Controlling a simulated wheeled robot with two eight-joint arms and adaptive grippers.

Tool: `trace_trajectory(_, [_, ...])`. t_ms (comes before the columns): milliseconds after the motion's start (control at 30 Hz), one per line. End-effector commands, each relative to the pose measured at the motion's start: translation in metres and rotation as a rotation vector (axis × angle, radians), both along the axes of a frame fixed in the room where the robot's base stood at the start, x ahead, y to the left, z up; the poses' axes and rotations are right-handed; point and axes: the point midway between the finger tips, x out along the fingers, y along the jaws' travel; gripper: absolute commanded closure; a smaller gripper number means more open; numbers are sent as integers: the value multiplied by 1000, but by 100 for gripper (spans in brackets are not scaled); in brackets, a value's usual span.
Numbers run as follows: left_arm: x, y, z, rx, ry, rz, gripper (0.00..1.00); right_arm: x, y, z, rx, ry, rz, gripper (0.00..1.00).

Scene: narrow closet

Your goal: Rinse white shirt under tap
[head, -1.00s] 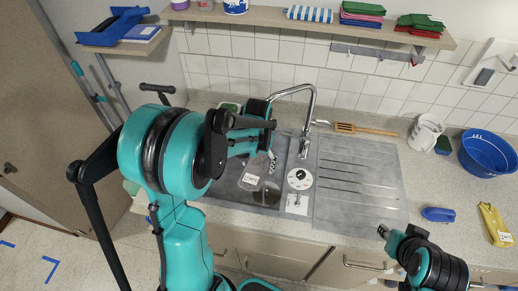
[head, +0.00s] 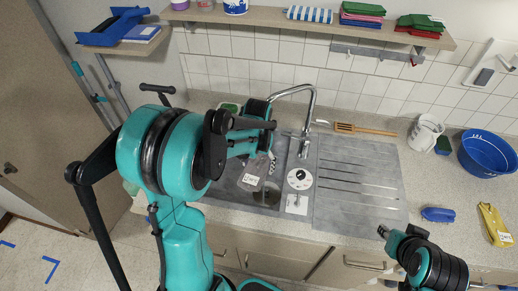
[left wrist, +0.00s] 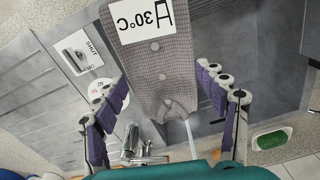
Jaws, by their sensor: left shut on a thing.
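A grey-looking, finely patterned garment with buttons and a white tag reading "A 30°C" (left wrist: 143,20) hangs between the fingers of my left gripper (left wrist: 165,88) in the left wrist view. The left gripper is shut on this shirt (left wrist: 160,70). In the head view its tag (head: 251,181) shows over the sink basin (head: 228,192), left of the chrome tap (head: 311,105). A pale bluish streak, like water, shows at the garment's end in the left wrist view. My right gripper (head: 383,231) is over the counter's front edge at right; its jaws are too small to read.
A grooved drainboard (head: 375,185) lies right of the sink. A blue basin (head: 487,152), white bucket (head: 425,132), blue brush (head: 438,214) and tagged yellow item (head: 493,222) stand at right. A wooden-handled tool (head: 365,130) lies behind. A shelf (head: 270,17) hangs above.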

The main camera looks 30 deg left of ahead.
Motion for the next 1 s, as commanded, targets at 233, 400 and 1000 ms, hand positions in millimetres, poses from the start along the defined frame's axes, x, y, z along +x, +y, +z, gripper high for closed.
trace_trajectory(233, [-19,-8,19,0,0,-1,73,0,0,14,0,0,0,68])
trace_trajectory(400, [-31,-14,30,0,0,0,73,0,0,23,0,0,0,68])
trace_trajectory(1000, [-44,-19,38,0,0,0,73,0,0,30,0,0,0,68])
